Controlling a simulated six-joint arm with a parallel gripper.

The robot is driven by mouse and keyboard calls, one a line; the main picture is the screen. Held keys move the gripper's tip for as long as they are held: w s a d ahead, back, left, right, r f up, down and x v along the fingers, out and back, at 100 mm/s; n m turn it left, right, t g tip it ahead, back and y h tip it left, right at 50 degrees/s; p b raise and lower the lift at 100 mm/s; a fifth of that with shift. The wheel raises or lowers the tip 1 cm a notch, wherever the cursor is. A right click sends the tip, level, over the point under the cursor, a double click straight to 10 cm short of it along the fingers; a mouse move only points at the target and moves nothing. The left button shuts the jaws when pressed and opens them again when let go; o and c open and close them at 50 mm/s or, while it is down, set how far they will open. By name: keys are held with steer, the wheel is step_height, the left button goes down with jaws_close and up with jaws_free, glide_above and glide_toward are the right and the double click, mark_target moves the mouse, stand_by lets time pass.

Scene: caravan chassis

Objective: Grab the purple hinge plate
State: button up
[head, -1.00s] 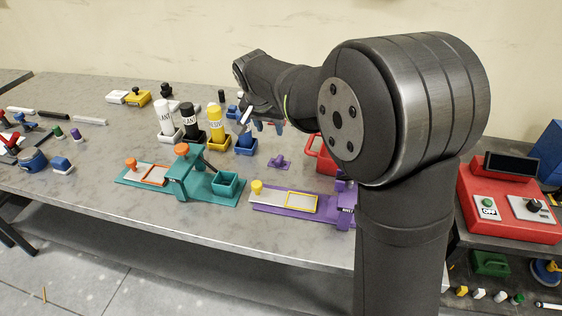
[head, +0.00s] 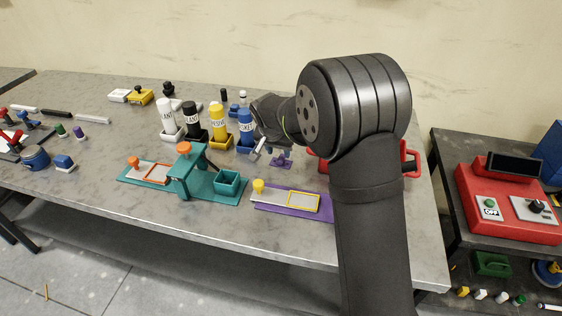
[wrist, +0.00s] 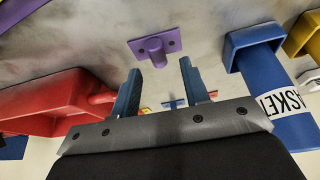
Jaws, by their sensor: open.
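The purple hinge plate (head: 281,162) lies on the grey bench behind the purple fixture. In the wrist view the purple hinge plate (wrist: 152,46) shows a flat plate with holes and a round post rising from it. My gripper (head: 276,152) is just above and beside it in the head view, partly overlapping it. In the wrist view my gripper (wrist: 161,66) is open, its blue fingers apart with nothing between them. The plate lies beyond the fingertips, roughly in line with the gap, and no contact shows.
A blue bottle in a blue holder (head: 246,130) stands close left of my gripper, with yellow, black and white bottles beyond. A red bin (wrist: 55,103) is on the other side. The purple fixture (head: 290,205) and teal fixture (head: 206,184) are in front.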

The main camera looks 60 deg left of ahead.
mark_target(281, 157)
steer(key=x, duration=0.3)
steer(key=shift+w+f, duration=0.15)
steer(key=shift+f, duration=0.2)
jaws_close()
steer(key=shift+r, duration=0.1)
